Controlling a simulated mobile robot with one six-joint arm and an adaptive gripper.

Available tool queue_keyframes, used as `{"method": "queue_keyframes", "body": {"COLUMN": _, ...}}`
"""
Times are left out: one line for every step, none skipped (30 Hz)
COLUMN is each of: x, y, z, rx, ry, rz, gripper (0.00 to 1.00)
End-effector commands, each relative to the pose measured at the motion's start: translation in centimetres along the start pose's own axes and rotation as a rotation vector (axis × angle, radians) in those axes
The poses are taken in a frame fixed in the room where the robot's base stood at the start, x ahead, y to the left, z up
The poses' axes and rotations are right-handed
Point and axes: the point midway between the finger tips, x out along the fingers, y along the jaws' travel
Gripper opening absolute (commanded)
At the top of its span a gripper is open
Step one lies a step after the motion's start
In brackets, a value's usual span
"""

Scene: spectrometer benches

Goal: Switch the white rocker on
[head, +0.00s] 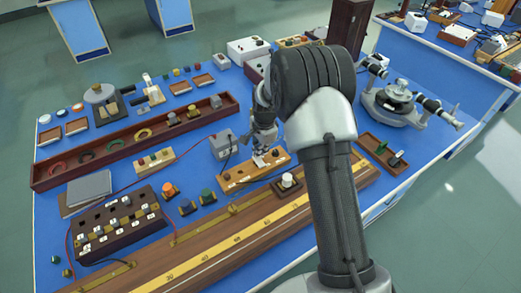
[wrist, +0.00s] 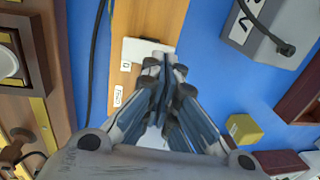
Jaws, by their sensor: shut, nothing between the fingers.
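The white rocker (wrist: 136,48) shows as a white piece on a light wooden board (wrist: 160,16) in the wrist view, with small printed labels beside it. My gripper (wrist: 162,62) is shut and empty, its fingertips at the rocker's near edge; I cannot tell whether they touch it. The fingers hide part of the rocker, and its tilt cannot be read. In the head view my gripper (head: 262,150) points down over the wooden board (head: 237,180), with a bit of white (head: 260,161) just under its tips.
A grey box (head: 222,144) with a cable stands left of my gripper. A white-topped knob (head: 288,182) and a long scaled rail (head: 215,240) lie nearer. A dark switch box (head: 118,232) is at the left.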

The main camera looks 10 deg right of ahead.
Motion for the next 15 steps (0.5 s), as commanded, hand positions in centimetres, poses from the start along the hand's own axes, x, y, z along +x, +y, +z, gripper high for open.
{"method": "queue_keyframes", "body": {"x": 0.01, "y": 0.0, "z": 0.02, "rx": 0.0, "ry": -0.001, "rz": 0.005, "gripper": 0.0}}
{"method": "queue_keyframes", "body": {"x": 0.04, "y": -0.01, "z": 0.03, "rx": -0.001, "ry": -0.001, "rz": 0.013, "gripper": 0.0}}
{"method": "queue_keyframes", "body": {"x": 0.08, "y": -0.07, "z": 0.02, "rx": -0.001, "ry": -0.001, "rz": 0.025, "gripper": 0.0}}
{"method": "queue_keyframes", "body": {"x": 0.2, "y": -0.01, "z": 0.04, "rx": -0.002, "ry": -0.002, "rz": 0.041, "gripper": 0.0}}
{"method": "queue_keyframes", "body": {"x": 0.25, "y": -0.05, "z": 0.04, "rx": -0.002, "ry": -0.002, "rz": 0.055, "gripper": 0.0}}
{"method": "queue_keyframes", "body": {"x": 0.42, "y": 0.03, "z": 0.05, "rx": -0.002, "ry": -0.002, "rz": 0.076, "gripper": 0.0}}
{"method": "queue_keyframes", "body": {"x": 0.51, "y": 0.02, "z": 0.03, "rx": -0.002, "ry": -0.001, "rz": 0.089, "gripper": 0.0}}
{"method": "queue_keyframes", "body": {"x": 0.59, "y": 0.06, "z": 0.0, "rx": -0.001, "ry": -0.001, "rz": 0.089, "gripper": 0.0}}
{"method": "queue_keyframes", "body": {"x": 0.68, "y": 0.11, "z": 0.0, "rx": -0.001, "ry": -0.001, "rz": 0.087, "gripper": 0.0}}
{"method": "queue_keyframes", "body": {"x": 0.72, "y": 0.13, "z": 0.01, "rx": 0.0, "ry": -0.001, "rz": 0.087, "gripper": 0.0}}
{"method": "queue_keyframes", "body": {"x": 0.74, "y": 0.14, "z": 0.01, "rx": 0.0, "ry": -0.001, "rz": 0.087, "gripper": 0.0}}
{"method": "queue_keyframes", "body": {"x": 0.76, "y": 0.15, "z": 0.01, "rx": 0.0, "ry": -0.001, "rz": 0.087, "gripper": 0.0}}
{"method": "queue_keyframes", "body": {"x": 0.76, "y": 0.16, "z": 0.01, "rx": 0.0, "ry": -0.001, "rz": 0.087, "gripper": 0.0}}
{"method": "queue_keyframes", "body": {"x": 0.75, "y": 0.17, "z": 0.01, "rx": 0.0, "ry": -0.001, "rz": 0.087, "gripper": 0.0}}
{"method": "queue_keyframes", "body": {"x": 0.73, "y": 0.2, "z": 0.01, "rx": 0.0, "ry": -0.001, "rz": 0.087, "gripper": 0.0}}
